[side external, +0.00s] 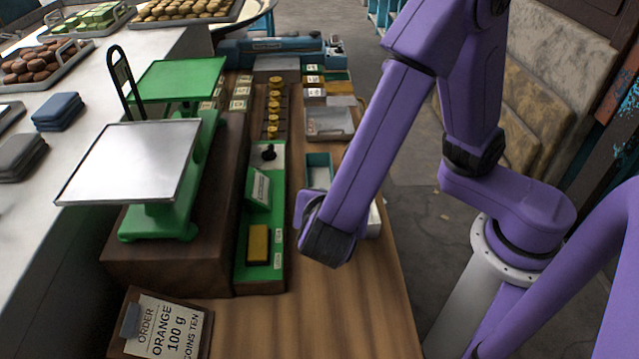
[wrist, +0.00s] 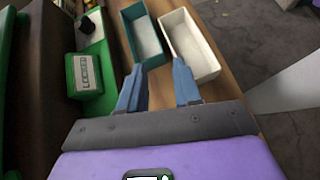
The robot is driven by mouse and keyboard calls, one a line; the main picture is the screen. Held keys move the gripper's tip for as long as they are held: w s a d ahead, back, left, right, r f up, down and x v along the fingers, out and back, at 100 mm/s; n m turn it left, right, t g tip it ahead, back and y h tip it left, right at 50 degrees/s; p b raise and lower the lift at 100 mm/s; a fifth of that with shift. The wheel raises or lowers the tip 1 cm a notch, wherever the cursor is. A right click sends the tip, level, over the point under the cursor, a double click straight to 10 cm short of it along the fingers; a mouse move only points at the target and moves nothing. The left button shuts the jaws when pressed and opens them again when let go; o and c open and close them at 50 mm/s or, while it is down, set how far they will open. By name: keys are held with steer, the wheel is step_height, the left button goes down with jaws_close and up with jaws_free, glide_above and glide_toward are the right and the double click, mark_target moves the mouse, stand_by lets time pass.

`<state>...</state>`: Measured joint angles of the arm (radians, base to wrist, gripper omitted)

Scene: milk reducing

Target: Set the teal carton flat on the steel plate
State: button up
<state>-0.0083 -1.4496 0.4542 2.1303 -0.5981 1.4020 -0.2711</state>
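The teal carton (wrist: 127,37) is an open-topped box with teal walls and a pale inside, on the wooden counter. It also shows in the side view (side external: 319,160), partly hidden by my arm. The steel plate (side external: 130,165) is a bare, shiny square pan on the green scale at the left. My gripper (wrist: 158,67) is open, with two blue fingers apart and nothing visible between them. In the wrist view the left fingertip overlaps the teal carton's near end; I cannot tell whether it touches. In the side view my arm hides most of the fingers.
A cream box (wrist: 190,45) stands right beside the teal carton. A green panel (side external: 262,225) with a raised display and a yellow block lies between carton and scale. The scale's second green plate (side external: 180,78) is behind the steel one. An order sign (side external: 165,325) stands in front.

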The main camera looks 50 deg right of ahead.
steer(key=a+n+t, duration=0.3)
steer(key=a, duration=0.2)
glide_toward(319, 182)
steer(key=shift+h, duration=0.4)
steer(key=w, duration=0.3)
steer(key=w+d, duration=0.1)
steer(key=w, duration=0.1)
steer(key=shift+w+r, duration=0.1)
steer(key=shift+w, duration=0.05)
jaws_close()
stand_by(1.0)
